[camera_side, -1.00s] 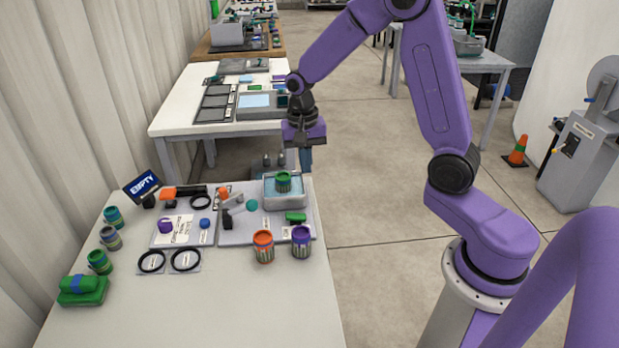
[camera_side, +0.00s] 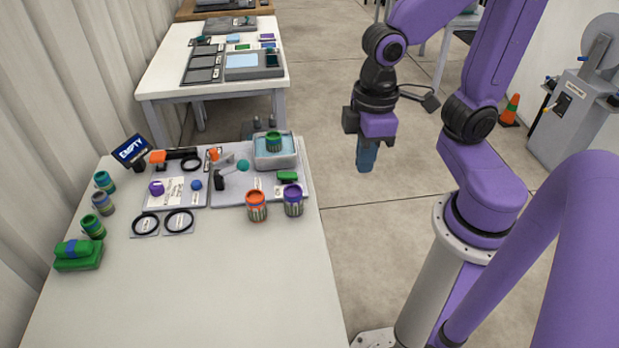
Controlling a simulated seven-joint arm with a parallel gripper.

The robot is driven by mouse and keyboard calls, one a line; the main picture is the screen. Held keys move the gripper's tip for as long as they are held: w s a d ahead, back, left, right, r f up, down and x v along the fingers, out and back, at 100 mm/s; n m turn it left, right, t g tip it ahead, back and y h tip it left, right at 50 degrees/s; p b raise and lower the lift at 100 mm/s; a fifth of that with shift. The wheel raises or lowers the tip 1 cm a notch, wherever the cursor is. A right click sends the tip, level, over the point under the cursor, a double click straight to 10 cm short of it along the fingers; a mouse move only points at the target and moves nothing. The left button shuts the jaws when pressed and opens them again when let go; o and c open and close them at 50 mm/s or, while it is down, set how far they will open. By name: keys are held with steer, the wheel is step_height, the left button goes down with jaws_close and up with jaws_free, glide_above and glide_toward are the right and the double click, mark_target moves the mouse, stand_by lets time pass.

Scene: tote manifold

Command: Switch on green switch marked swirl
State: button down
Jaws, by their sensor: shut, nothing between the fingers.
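A small green block (camera_side: 287,176), possibly the green switch, sits on the grey board (camera_side: 240,192) near its right edge. A pale label is beside it, too small to read, so I cannot confirm a swirl mark. My gripper (camera_side: 367,157) is shut and empty. It points down above the floor, to the right of the near table and clear of the board. A grey lever with a teal knob (camera_side: 242,165) stands on the same board.
A tray (camera_side: 276,162) holding a green can stands at the board's back. Orange (camera_side: 256,206) and purple (camera_side: 293,200) cans stand at its front edge. The table's front (camera_side: 200,290) is clear.

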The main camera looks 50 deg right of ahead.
steer(key=s+n, duration=0.1)
steer(key=s, duration=0.1)
steer(key=s+d+n, duration=0.1)
steer(key=s+n, duration=0.1)
steer(key=shift+s+r, duration=0.15)
steer(key=shift+s, duration=0.05)
steer(key=c, duration=1.4)
jaws_free()
steer(key=shift+s, duration=0.15)
steer(key=o, duration=0.5)
steer(key=shift+w+a, duration=0.15)
steer(key=shift+w, duration=0.05)
steer(key=w, duration=0.2)
steer(key=w+a, duration=0.1)
steer(key=w, duration=0.4)
steer(key=shift+a, duration=0.4)
steer(key=m, duration=0.3)
glide_above(287, 175)
step_height(287, 175, down, 5)
step_height(287, 175, down, 17)
steer(key=shift+d+f, duration=0.1)
steer(key=shift+d, duration=0.05)
